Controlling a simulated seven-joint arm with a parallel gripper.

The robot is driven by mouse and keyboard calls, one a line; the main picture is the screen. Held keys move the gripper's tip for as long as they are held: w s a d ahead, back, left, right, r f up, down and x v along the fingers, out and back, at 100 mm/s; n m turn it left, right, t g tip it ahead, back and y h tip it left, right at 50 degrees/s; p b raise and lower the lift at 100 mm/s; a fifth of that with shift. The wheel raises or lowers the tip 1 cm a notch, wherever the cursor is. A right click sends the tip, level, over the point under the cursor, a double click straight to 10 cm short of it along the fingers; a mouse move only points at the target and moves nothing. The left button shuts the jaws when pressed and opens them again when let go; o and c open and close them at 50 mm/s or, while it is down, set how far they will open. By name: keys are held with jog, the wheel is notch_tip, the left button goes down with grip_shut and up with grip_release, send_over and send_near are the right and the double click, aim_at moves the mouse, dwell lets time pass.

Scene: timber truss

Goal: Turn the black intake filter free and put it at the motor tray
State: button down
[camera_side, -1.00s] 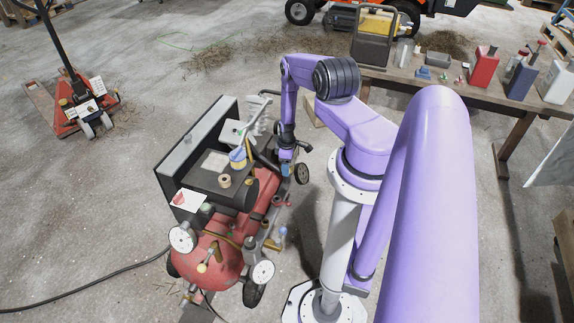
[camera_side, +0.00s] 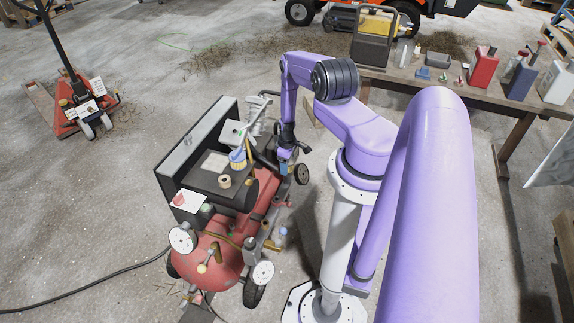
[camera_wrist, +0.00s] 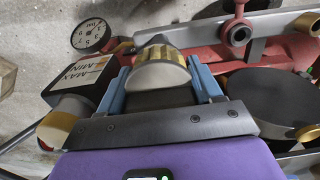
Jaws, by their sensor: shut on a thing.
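My gripper (camera_wrist: 161,78) has its two blue fingers on either side of a rounded piece that I take to be the intake filter (camera_wrist: 160,76). This piece has a pale, lit face, a ribbed brass-coloured band and a dark grey tip. The fingers are shut on it. I cannot tell whether it is still seated in its mount. In the side view my gripper (camera_side: 284,168) is low at the far right end of the red compressor (camera_side: 262,196), and the filter is hidden there. The dark motor tray (camera_side: 210,180) is left of my gripper, on top of the compressor.
A roll of tape (camera_side: 224,181) and a blue-tipped brush (camera_side: 238,158) are on the tray. A dial gauge (camera_wrist: 91,35), a MAX/MIN-marked dark box (camera_wrist: 82,82) and a round black part (camera_wrist: 265,98) surround the gripper. A workbench (camera_side: 455,88) stands behind at right.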

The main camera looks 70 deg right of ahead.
jog(key=shift+r, duration=0.2)
dwell(0.3)
jog(key=shift+r, duration=0.55)
jog(key=shift+r, duration=2.5)
